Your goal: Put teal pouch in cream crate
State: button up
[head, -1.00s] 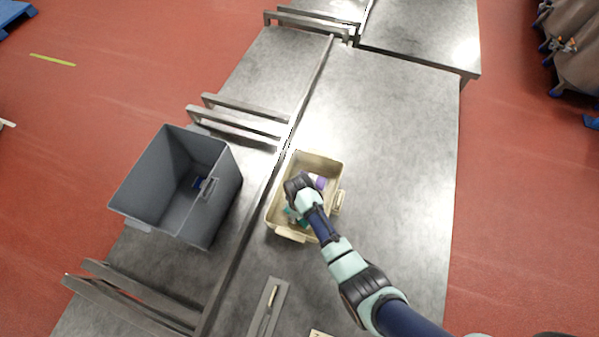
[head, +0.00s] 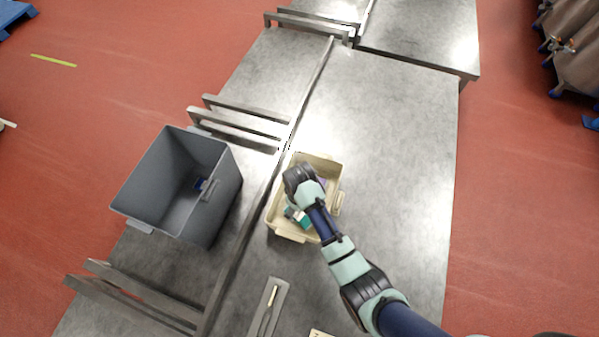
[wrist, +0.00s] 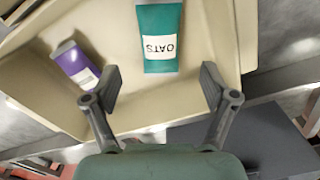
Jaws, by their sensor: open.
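The teal pouch (wrist: 160,35) has a white label reading OATS. It lies inside the cream crate (wrist: 210,125), apart from the fingers. In the head view the teal pouch (head: 305,223) shows partly beside my wrist, near the front end of the cream crate (head: 318,160). My gripper (wrist: 160,82) is open and empty above the crate, with the pouch beyond the gap between its fingertips. In the head view my wrist hides the fingers and part of the crate's inside.
A purple item (wrist: 75,62) with a white label also lies in the crate. A large grey bin (head: 140,195) stands left of a metal rail (head: 240,245). A grey tray (head: 266,306) lies in front. The steel table (head: 400,140) is clear to the right and behind.

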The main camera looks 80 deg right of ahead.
aim_at(299, 214)
notch_tip(299, 214, up, 5)
jog(key=shift+f, duration=0.1)
dwell(0.4)
jog(key=w+a+r+n+t+h, duration=0.3)
jog(key=w+a+r+t, duration=0.2)
jog(key=w+a+r, duration=0.8)
jog(key=w+a+r+n+t+y, duration=0.2)
jog(key=a+r+t, duration=0.5)
jog(key=a+r, duration=1)
jog(key=shift+w+a+r+n+t+y, duration=0.3)
jog(key=shift+w+r+t+y, duration=0.1)
jog(key=shift+w+y, duration=0.15)
jog(key=shift+f, duration=0.1)
